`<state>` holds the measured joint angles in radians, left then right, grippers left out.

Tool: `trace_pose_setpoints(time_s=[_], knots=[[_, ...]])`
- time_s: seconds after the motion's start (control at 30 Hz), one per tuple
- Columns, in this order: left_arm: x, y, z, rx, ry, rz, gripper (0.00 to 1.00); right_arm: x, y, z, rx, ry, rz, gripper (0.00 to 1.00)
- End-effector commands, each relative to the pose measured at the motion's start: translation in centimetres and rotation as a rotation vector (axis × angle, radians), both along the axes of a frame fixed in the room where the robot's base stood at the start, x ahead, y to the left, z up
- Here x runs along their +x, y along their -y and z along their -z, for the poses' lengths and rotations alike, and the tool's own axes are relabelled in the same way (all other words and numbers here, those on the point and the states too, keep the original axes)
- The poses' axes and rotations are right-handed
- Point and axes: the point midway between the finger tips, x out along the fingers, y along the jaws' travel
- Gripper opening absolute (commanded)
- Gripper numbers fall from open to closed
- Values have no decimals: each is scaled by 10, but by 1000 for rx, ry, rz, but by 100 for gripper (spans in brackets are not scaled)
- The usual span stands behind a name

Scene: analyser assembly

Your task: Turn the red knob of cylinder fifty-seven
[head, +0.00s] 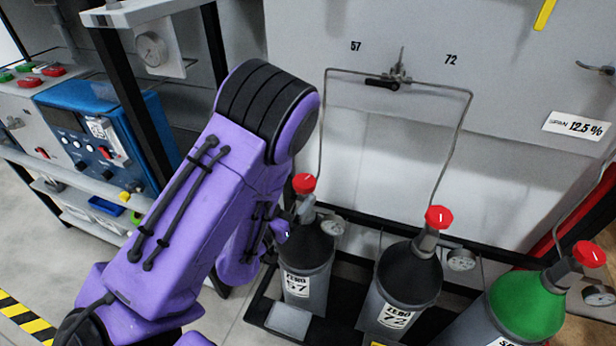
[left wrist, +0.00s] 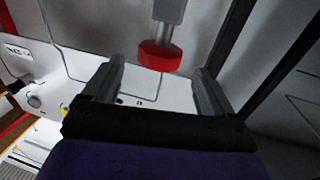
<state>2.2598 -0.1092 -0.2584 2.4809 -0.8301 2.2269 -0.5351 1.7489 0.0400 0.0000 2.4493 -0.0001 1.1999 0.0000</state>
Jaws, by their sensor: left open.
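Cylinder fifty-seven (head: 305,258) stands upright, dark grey, with a white "ZERO 57" label. Its red knob (head: 304,183) sits on top of the valve. My left gripper (head: 290,222) is beside the valve, just below and left of the knob, partly hidden by my purple arm. The left wrist view shows a red knob (left wrist: 160,56) centred near the tips of my left gripper's (left wrist: 158,72) open fingers. Nothing is held. I cannot tell whether a finger touches the knob. My right gripper is not in view.
Cylinder 72 (head: 405,275) with a red knob (head: 438,217) and a green-topped cylinder (head: 528,306) stand to the right. A pressure gauge (head: 333,225) is close beside the first valve. Thin tubing (head: 321,130) rises behind it. A blue instrument (head: 100,140) sits on the left shelf.

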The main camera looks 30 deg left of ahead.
Motion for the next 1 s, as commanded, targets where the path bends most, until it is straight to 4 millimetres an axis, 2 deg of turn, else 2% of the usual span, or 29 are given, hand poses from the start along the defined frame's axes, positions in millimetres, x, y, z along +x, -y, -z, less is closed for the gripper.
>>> trace_pose_setpoints(time_s=[0.03,0.1,0.3,0.43,0.67,0.73,0.83,1.0], knots=[[13,-1,-6,-4,2,0,86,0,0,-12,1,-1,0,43],[30,-2,-6,-4,0,-2,86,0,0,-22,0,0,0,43],[66,-3,-2,-2,-1,-1,86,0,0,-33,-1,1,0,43],[75,-3,0,-3,-3,-1,86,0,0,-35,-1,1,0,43],[77,-3,1,-2,-4,0,86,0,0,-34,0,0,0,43],[77,-3,1,-2,-3,0,70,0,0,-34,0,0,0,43],[77,-3,1,-2,-3,0,37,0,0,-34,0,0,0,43],[76,-4,1,-1,-3,-3,35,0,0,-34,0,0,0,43]])
